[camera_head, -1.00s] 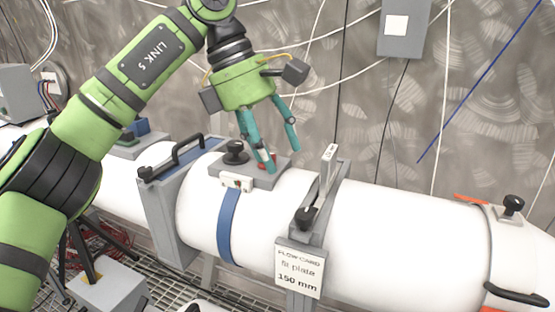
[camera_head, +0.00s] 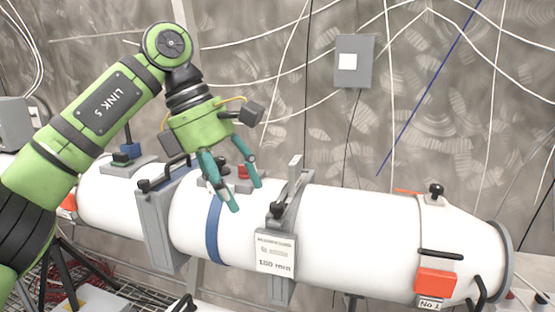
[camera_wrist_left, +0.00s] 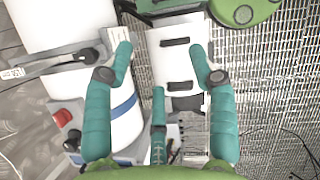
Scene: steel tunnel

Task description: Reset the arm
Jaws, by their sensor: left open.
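My left arm comes in from the left in the head view. My left gripper (camera_head: 246,197) hangs with its teal fingers pointing down, spread open and empty. In the head view the fingers overlap the upper side of the white pipe (camera_head: 350,240) near its blue strap (camera_head: 215,230); I cannot tell how far apart they are. In the left wrist view the gripper (camera_wrist_left: 160,62) shows several spread fingers with nothing between them. The white pipe (camera_wrist_left: 80,20) and blue strap (camera_wrist_left: 124,107) lie to their left. My right gripper is not in view.
A grey clamp (camera_head: 283,215) with a card (camera_head: 275,253) stands right of the gripper. A grey bracket with a black handle (camera_head: 163,180) stands left. A red button (camera_head: 243,171) is partly hidden behind the fingers. An orange box (camera_head: 436,282) sits at the pipe's right end. Metal grating (camera_wrist_left: 270,90) lies below.

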